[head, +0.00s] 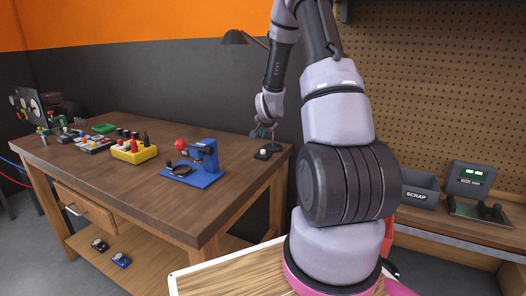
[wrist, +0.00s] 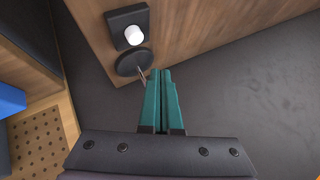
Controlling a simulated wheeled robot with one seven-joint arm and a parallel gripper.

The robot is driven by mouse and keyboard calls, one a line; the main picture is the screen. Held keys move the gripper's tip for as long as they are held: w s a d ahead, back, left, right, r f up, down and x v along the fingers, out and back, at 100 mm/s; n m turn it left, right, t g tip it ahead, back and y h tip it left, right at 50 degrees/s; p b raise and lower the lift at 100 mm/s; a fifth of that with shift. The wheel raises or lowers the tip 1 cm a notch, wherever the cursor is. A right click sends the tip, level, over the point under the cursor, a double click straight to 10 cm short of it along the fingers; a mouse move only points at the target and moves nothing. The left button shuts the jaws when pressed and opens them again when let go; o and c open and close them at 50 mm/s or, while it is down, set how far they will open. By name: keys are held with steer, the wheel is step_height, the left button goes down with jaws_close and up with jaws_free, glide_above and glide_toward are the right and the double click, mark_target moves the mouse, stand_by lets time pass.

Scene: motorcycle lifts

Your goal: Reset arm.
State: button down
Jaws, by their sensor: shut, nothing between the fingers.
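My gripper (wrist: 161,72) has teal fingers that lie together, shut and empty, in the wrist view. In the head view my gripper (head: 262,133) hangs small at the end of my raised arm, near the right end of the wooden workbench (head: 235,185). The fingertips are beside a round black disc (wrist: 134,62) and a black block with a white knob (wrist: 133,34) at the bench edge. I cannot tell whether they touch the disc.
On the bench stand a blue fixture (head: 197,172), a yellow block (head: 133,151), a green tray (head: 103,128) and a gauge panel (head: 27,108).

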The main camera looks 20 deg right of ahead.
steer(key=shift+r, duration=0.3)
steer(key=s+a+r+n+y, duration=0.1)
steer(key=s+a+r, duration=0.25)
steer(key=r, duration=0.35)
steer(key=s+a+r+n, duration=0.2)
steer(key=s+a+r, duration=0.15)
steer(key=r, duration=0.25)
steer(key=s+a+r+n+y, duration=0.1)
steer(key=s+a+r, duration=0.2)
steer(key=s+r, duration=0.3)
steer(key=s+a+r+n+y, duration=0.1)
steer(key=s+a+r, duration=0.1)
steer(key=s, duration=0.5)
steer(key=s+a+r+n+g, duration=0.1)
steer(key=s+a+r, duration=0.2)
steer(key=s, duration=0.5)
steer(key=s+a+r+n+y, duration=0.1)
steer(key=s+a+r+n, duration=0.1)
steer(key=s, duration=0.5)
steer(key=shift+s+a+r+g+y, duration=0.3)
steer(key=shift+s+a+r, duration=0.1)
steer(key=shift+r, duration=0.45)
